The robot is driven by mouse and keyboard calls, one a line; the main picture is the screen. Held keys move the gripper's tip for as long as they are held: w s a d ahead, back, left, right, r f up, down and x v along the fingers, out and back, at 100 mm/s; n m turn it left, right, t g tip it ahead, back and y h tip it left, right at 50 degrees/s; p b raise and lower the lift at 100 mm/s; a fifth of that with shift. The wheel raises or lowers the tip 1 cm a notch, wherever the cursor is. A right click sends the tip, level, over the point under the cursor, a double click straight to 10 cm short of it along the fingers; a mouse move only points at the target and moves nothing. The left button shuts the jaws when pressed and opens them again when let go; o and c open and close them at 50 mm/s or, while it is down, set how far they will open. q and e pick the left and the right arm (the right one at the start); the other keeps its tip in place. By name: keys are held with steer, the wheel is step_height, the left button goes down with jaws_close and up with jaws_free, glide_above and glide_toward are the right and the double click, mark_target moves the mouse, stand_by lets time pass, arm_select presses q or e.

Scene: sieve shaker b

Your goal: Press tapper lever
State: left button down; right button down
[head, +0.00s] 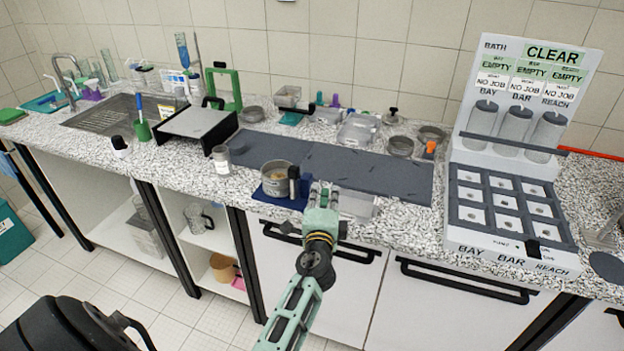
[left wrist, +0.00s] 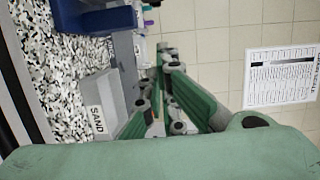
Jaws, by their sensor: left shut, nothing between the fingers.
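A round metal sieve pan (head: 275,183) with tan contents sits on a blue base (head: 276,202) near the counter's front edge. A black upright part (head: 294,174) stands at its right side; it may be the tapper lever, but it is too small to be sure. My left gripper (head: 320,188) is shut and empty, just right of this black part, with a small apparent gap. In the left wrist view my shut fingers (left wrist: 168,62) point away over the counter, and a blue body (left wrist: 95,18), likely the base, shows at the upper left. My right gripper is not in view.
A grey block marked SAND (left wrist: 97,105) lies beside my fingers in the left wrist view. Dark mats (head: 385,178) cover the counter behind and right. A glass jar (head: 221,158) stands left of the pan. A white sign rack (head: 510,215) stands at right.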

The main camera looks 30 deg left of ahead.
mark_target(294, 183)
arm_select(q)
steer(key=w+a+p, duration=0.1)
steer(key=w+a, duration=0.2)
steer(key=a, duration=0.2)
steer(key=shift+a, duration=0.4)
